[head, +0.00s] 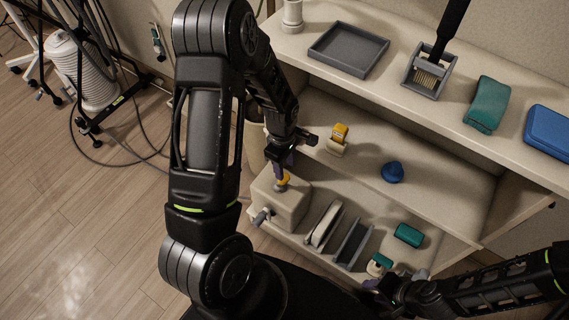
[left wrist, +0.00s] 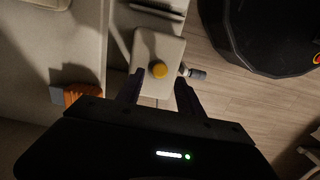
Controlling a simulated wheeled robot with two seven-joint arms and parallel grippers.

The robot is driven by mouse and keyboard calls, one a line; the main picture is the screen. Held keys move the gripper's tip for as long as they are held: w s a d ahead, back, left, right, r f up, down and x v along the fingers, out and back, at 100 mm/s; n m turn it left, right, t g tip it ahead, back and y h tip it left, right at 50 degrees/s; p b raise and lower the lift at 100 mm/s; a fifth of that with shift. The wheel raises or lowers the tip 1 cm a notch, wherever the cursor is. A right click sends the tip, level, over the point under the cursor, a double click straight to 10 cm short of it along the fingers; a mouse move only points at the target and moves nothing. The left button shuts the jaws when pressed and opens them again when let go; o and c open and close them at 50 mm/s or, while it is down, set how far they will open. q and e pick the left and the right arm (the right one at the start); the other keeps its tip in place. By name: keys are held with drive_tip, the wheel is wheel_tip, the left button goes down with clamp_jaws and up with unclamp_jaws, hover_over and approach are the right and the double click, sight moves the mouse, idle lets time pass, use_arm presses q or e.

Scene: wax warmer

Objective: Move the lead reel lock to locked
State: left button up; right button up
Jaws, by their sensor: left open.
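A beige box (head: 290,205) stands at the left end of the lower shelf. A yellow round knob (head: 283,181) sits on its top, and a grey handle (head: 261,217) sticks out of its side; I cannot tell which part is the lead reel lock. My left gripper (head: 284,163) points down over the knob. In the left wrist view the box (left wrist: 150,48), knob (left wrist: 159,71) and handle (left wrist: 194,74) show ahead of the open, empty left fingers (left wrist: 160,92). Contact with the knob is not clear. My right gripper (head: 376,289) is low at the right, its fingertips partly hidden.
A yellow-topped item (head: 340,134) and a blue knob-like piece (head: 392,172) stand on the middle shelf. The top shelf holds a grey tray (head: 347,50) and a brush holder (head: 428,75).

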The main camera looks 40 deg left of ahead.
sight(285, 176)
use_arm(q)
drive_tip(key=shift+d+f+b, duration=0.1)
drive_tip(key=shift+f+b, duration=1.6)
drive_tip(key=shift+f, duration=0.75)
drive_tip(key=shift+c, duration=0.2)
clamp_jaws()
drive_tip(key=shift+a+r, duration=0.15)
drive_tip(key=shift+a, duration=0.2)
drive_tip(key=a, duration=0.4)
drive_tip(key=shift+a, duration=0.1)
unclamp_jaws()
